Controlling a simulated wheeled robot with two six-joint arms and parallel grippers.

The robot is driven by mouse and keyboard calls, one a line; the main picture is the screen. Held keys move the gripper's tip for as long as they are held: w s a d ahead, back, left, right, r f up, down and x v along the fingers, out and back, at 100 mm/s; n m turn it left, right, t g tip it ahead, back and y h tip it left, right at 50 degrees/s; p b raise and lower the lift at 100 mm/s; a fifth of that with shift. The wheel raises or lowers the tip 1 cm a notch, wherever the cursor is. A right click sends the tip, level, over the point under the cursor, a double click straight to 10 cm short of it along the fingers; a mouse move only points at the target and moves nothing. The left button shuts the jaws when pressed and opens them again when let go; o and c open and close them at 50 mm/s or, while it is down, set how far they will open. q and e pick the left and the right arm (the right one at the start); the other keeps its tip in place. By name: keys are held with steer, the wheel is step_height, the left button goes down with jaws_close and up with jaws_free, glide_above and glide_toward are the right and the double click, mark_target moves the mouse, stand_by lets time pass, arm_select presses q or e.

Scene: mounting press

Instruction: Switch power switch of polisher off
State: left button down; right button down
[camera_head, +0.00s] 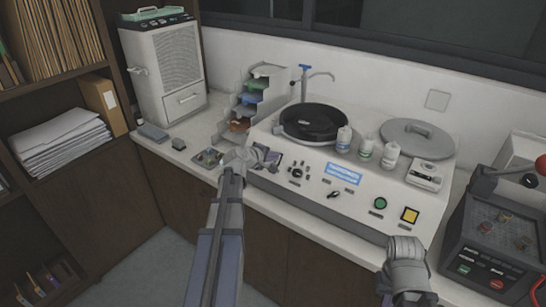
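The polisher (310,203) is a wide white machine on the counter with a sloped front panel.
A dark press (490,250) with a red-knobbed lever stands right of the polisher. Several white bottles (366,149) stand on the polisher's top between a black disc (314,120) and a grey lid (418,135). A stepped rack (254,95) and white cabinet (165,75) are left.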

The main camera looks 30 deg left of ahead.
arm_select(q)
steer(key=shift+w+r+p, duration=0.45)
steer(key=shift+r+p, duration=0.2)
steer(key=shift+s, duration=0.1)
steer(key=shift+s, duration=0.1)
steer(key=shift+s+d+r+p, duration=0.1)
steer(key=shift+s+r+p, duration=0.25)
steer(key=shift+r+p, duration=0.2)
steer(key=w+r+p+v, duration=0.1)
steer(key=r+p+v, duration=0.1)
steer(key=p+v, duration=0.6)
steer(key=v, duration=0.4)
steer(key=shift+r, duration=0.3)
steer(key=shift+w, duration=0.1)
